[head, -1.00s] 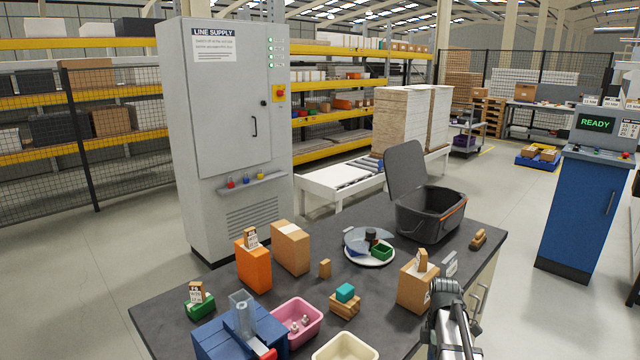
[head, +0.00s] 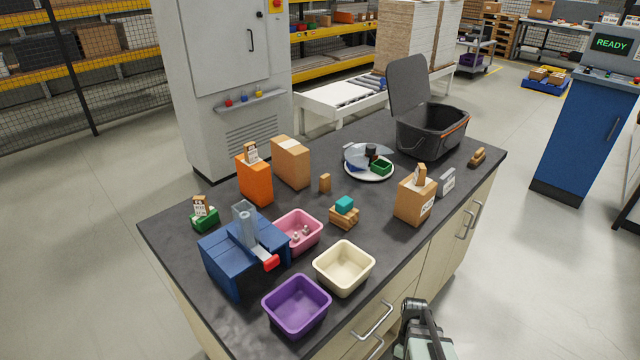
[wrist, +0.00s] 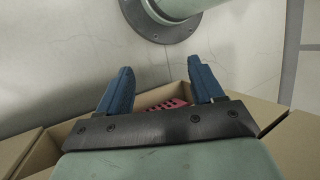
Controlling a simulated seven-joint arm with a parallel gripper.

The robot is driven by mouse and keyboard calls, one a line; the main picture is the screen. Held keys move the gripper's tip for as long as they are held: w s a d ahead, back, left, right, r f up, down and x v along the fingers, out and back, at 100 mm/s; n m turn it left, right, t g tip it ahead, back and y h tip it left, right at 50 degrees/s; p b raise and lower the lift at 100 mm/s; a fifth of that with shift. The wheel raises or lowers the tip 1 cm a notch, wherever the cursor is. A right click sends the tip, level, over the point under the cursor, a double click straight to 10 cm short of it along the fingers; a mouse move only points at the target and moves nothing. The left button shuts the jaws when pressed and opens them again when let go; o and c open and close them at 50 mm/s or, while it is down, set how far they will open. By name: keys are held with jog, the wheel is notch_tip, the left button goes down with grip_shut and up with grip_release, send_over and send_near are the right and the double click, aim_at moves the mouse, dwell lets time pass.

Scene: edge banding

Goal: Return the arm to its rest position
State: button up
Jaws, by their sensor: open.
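My gripper (wrist: 160,78) shows in the wrist view with its two blue fingers apart and nothing held between them. Below the fingertips is an open cardboard box (wrist: 295,145) with a red, perforated thing (wrist: 166,104) inside, mostly hidden by the gripper's dark crossbar. In the head view a part of my arm shows at the bottom edge, in front of the workbench (head: 400,255); the fingers cannot be made out there.
On the bench stand a blue device (head: 235,262), purple bin (head: 297,305), cream bin (head: 344,267), pink bin (head: 298,230), tan box (head: 412,205), plate (head: 369,170) and black open-lidded container (head: 430,135). Drawer handles (head: 373,322) stick out from the bench front, near my arm.

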jog(key=s+a+f+m, duration=0.3)
jog(key=s+f, duration=0.3)
jog(key=s, duration=0.2)
jog(key=s+a+f+m+h, duration=0.1)
jog(key=s+a+f+m, duration=0.2)
jog(key=s+f+m, duration=0.3)
jog(key=shift+s+a+f, duration=0.35)
jog(key=shift+s+f, duration=0.1)
jog(key=shift+s, duration=0.8)
